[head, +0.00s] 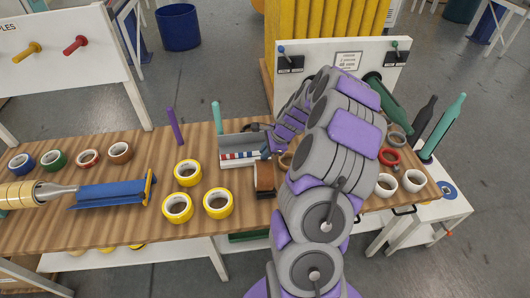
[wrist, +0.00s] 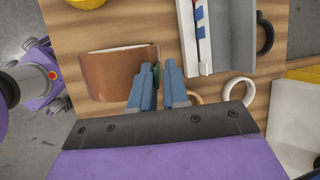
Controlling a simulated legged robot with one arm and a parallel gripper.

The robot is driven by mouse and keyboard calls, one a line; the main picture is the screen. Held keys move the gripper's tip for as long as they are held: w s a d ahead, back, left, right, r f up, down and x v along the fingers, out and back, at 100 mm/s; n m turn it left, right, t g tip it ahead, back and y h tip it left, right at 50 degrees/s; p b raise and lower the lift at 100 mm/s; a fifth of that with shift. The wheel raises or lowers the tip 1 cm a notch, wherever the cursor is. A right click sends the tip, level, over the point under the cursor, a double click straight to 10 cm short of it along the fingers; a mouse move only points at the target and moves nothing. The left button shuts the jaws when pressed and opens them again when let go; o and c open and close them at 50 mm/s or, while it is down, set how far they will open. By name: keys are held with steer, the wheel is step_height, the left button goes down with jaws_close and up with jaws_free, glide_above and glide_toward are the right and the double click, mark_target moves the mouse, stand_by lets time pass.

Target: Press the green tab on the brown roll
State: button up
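The brown roll (head: 264,177) stands on the wooden table in front of the grey tray, left of my arm. In the wrist view the brown roll (wrist: 112,78) is large, at the left of the fingers. A small dark green tab (wrist: 156,72) shows at its right edge, partly hidden by my fingers. My gripper (wrist: 156,72) has its two blue-grey fingers slightly parted, with the tab seen between their tips. I cannot tell whether a finger touches the tab.
The grey tray (head: 240,148) with a red, white and blue strip stands close behind the roll; it also shows in the wrist view (wrist: 218,35). Several yellow rolls (head: 218,203) lie to the left. White rolls (head: 412,181) and bottles (head: 440,130) stand right of my arm.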

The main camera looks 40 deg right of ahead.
steer(key=shift+s+a+f, duration=0.2)
steer(key=shift+a, duration=0.6)
steer(key=shift+s+d+r, duration=0.15)
steer(key=shift+d+r, duration=0.05)
steer(key=shift+r, duration=0.05)
steer(key=p+v, duration=0.3)
steer(key=v, duration=1.4)
steer(key=shift+w, duration=0.4)
steer(key=shift+r, duration=0.2)
